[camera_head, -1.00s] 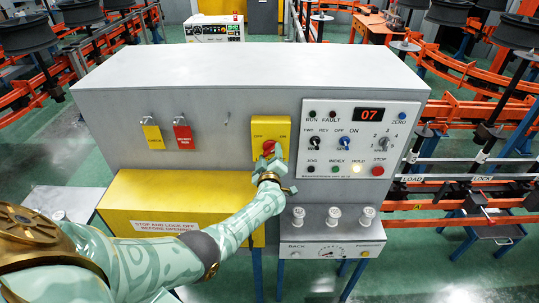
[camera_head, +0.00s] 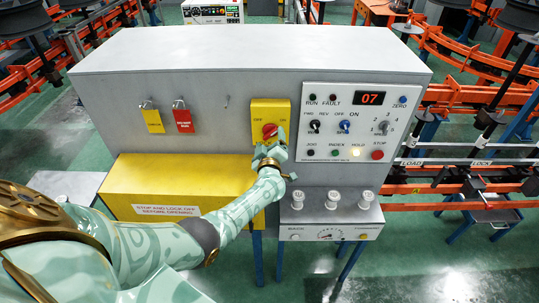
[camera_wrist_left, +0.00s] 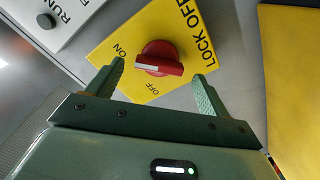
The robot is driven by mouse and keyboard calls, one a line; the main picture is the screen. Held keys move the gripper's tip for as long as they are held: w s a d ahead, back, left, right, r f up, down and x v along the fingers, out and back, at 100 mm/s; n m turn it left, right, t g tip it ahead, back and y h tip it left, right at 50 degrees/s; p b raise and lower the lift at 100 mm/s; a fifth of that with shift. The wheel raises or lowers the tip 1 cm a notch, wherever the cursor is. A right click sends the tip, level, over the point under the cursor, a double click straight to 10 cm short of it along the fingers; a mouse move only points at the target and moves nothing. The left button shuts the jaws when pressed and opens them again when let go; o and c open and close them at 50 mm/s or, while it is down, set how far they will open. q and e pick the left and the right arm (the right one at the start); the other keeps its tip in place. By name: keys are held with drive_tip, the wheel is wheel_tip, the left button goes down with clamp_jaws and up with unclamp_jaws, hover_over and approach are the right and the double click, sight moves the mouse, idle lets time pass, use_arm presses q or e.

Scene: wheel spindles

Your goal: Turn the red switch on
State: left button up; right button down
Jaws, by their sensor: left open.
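The red switch (camera_head: 270,131) is a round knob on a yellow plate (camera_head: 284,107) on the front of the grey cabinet. In the left wrist view the red knob (camera_wrist_left: 170,52) has a white stripe pointing left, between the ON and OFF labels; LOCK OFF is printed to the right. My left gripper (camera_head: 268,147) is just below the knob in the head view. In the left wrist view my left gripper (camera_wrist_left: 159,72) is open, with one finger on each side of the knob and gaps between. It holds nothing. My right gripper is not in view.
A control panel (camera_head: 340,88) with toggles and lit buttons is right of the switch. Two padlocked tags, yellow (camera_head: 152,120) and red (camera_head: 183,120), hang to the left. A yellow box (camera_head: 125,190) juts out below them. White knobs (camera_head: 331,200) stand on a lower shelf.

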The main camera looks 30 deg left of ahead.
use_arm(q)
drive_tip(key=p+v, duration=0.2)
drive_tip(key=v, duration=1.3)
drive_tip(key=shift+s, duration=0.3)
drive_tip(key=shift+d, duration=0.1)
